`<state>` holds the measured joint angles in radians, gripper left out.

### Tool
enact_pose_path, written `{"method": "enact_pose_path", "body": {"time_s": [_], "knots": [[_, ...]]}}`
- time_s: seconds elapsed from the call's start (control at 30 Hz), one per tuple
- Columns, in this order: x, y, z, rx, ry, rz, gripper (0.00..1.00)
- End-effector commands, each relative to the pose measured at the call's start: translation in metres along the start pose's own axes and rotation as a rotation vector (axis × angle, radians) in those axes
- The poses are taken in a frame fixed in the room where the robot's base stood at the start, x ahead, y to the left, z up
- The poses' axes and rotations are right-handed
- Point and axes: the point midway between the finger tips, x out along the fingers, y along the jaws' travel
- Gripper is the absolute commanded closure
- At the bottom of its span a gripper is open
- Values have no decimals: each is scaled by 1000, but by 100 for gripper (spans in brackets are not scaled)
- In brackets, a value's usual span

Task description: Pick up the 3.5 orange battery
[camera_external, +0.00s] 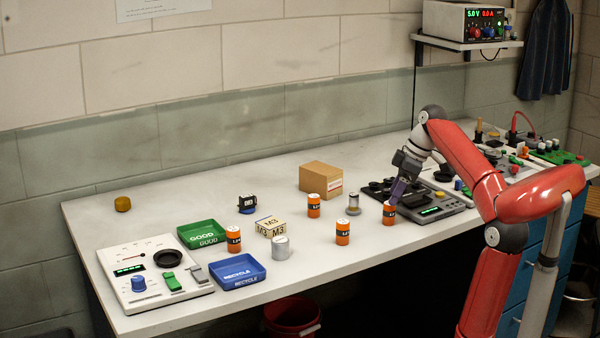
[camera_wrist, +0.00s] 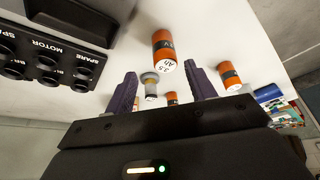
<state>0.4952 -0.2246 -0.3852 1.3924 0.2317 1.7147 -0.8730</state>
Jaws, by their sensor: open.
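An orange battery with a black band and white end (camera_wrist: 164,48) stands in the wrist view, its end marked "3.5 Ah". It appears just beyond and between my open fingers, with nothing held. In the external view my gripper (camera_external: 396,196) points down right at an orange battery (camera_external: 389,216), which seems to be the same one; whether they touch I cannot tell. Other orange batteries stand on the bench at the middle (camera_external: 314,207), front (camera_external: 343,234) and left (camera_external: 234,240); their ratings are not readable. My gripper also shows in the wrist view (camera_wrist: 163,72).
A dark connector panel (camera_external: 431,208) lies close beside the battery; a silver-and-tan cylinder (camera_external: 353,204) stands to its left. A cardboard box (camera_external: 320,180), green tray (camera_external: 202,235) and blue tray (camera_external: 238,272) are farther left. The bench front right of the batteries is clear.

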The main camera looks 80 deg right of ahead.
Motion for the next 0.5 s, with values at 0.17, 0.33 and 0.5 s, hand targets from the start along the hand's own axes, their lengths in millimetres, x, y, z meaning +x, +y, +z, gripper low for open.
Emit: {"method": "enact_pose_path", "body": {"time_s": [0.17,0.33,0.5], "knots": [[22,-3,5,1,-1,-1,45],[48,-9,10,0,-2,-1,45],[61,-8,9,1,-1,0,45]]}}
